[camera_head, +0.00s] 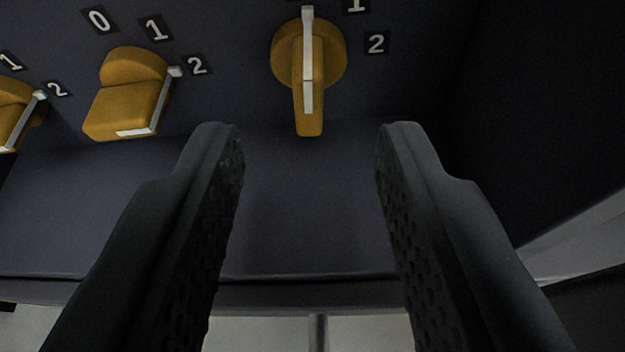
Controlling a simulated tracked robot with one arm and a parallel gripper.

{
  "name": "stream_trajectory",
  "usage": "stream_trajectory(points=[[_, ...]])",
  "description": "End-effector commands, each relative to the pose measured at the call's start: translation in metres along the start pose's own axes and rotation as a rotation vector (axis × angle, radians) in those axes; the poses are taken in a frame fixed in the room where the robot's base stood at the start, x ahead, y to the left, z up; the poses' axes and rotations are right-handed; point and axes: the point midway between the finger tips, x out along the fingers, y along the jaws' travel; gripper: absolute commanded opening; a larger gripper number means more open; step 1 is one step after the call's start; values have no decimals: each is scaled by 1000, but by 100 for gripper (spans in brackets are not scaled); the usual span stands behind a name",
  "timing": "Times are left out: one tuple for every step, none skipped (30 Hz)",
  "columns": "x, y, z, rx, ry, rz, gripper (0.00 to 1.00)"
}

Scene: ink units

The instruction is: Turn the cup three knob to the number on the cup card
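Three orange knobs with white pointer stripes sit on a dark panel. The right knob (309,85) has its stripe pointing straight up to the top edge; labels 1 and 2 (376,43) show at its right, and any label above it is out of frame. The middle knob (128,98) has its stripe toward its 2. The left knob (12,112) is cut off, its stripe toward its 2. No cup names or cup card show. My gripper (310,128) is open and empty, its fingers either side of the right knob's lower end, apart from it.
Below the knobs the dark panel (310,215) runs to a front edge, with a pale surface beneath. A dark side wall (550,110) stands to the right, with a grey slanted edge (590,235) below it.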

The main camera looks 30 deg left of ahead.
Motion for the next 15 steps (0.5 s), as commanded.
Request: stream_trajectory(points=[[-9,0,-2,-2,-2,1,35],[-14,0,-2,-3,-1,1,35],[-21,0,-2,-2,-2,1,35],[-26,0,-1,-2,-3,0,35],[-30,0,-1,-2,-3,0,35],[-35,0,-1,-3,-2,0,35],[-39,0,-1,-2,-2,0,35],[-43,0,-1,-1,-2,-1,35],[-48,0,0,-1,-1,0,35],[-51,0,0,-2,-1,0,35],[-53,0,0,-2,-1,1,35],[-56,1,0,-2,-1,2,35],[-58,1,0,-2,-1,2,35],[-59,1,0,-1,-1,2,35],[-60,1,0,-1,-1,2,35]])
